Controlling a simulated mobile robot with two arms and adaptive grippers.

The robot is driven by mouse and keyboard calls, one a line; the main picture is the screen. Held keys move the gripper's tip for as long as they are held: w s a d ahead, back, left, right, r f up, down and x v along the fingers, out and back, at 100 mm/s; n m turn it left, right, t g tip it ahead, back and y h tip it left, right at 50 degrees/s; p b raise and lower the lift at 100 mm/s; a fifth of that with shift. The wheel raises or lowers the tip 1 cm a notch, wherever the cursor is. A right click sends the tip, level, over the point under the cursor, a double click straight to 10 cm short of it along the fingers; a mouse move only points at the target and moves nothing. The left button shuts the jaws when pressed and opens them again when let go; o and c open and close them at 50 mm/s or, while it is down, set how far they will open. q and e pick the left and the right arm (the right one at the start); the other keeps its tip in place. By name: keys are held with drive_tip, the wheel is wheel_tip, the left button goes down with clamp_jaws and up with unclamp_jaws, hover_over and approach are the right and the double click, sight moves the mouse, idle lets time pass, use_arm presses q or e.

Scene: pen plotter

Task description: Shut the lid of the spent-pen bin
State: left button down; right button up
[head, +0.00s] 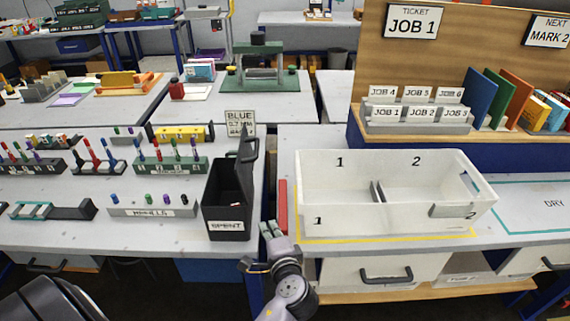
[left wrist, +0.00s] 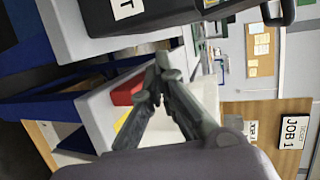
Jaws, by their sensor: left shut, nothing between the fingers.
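The spent-pen bin (head: 227,222) is a black box with a white SPENT label, near the front right edge of the left table. Its lid (head: 246,172) is open and stands up along the bin's right side, with a loop handle at the top. The bin also shows at the top of the left wrist view (left wrist: 165,14), turned sideways. My left gripper (head: 271,230) is shut and empty, low to the right of the bin's front and apart from it. Its fingers meet in the left wrist view (left wrist: 163,64). My right gripper is not in view.
A white two-compartment tray (head: 345,225) stands right of the gripper, on a yellow-outlined area. A red strip (head: 282,206) lies between bin and tray. A BLUE sign (head: 240,122) stands behind the bin. Pen racks (head: 172,165) and a labelled block (head: 153,211) are on its left.

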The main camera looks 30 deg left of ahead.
sight(253, 160)
use_arm(q)
drive_tip(key=w+d+r+m+t+y, duration=0.35)
drive_tip(key=w+r+m, duration=0.2)
drive_tip(key=r, duration=0.35)
drive_tip(key=w+a+r+p, duration=0.3)
drive_tip(key=w+a+p, duration=0.2)
drive_tip(key=a, duration=0.5)
drive_tip(key=shift+w+n+h+p, duration=0.25)
drive_tip(key=shift+n+h+p, duration=0.1)
drive_tip(key=shift+h, duration=0.1)
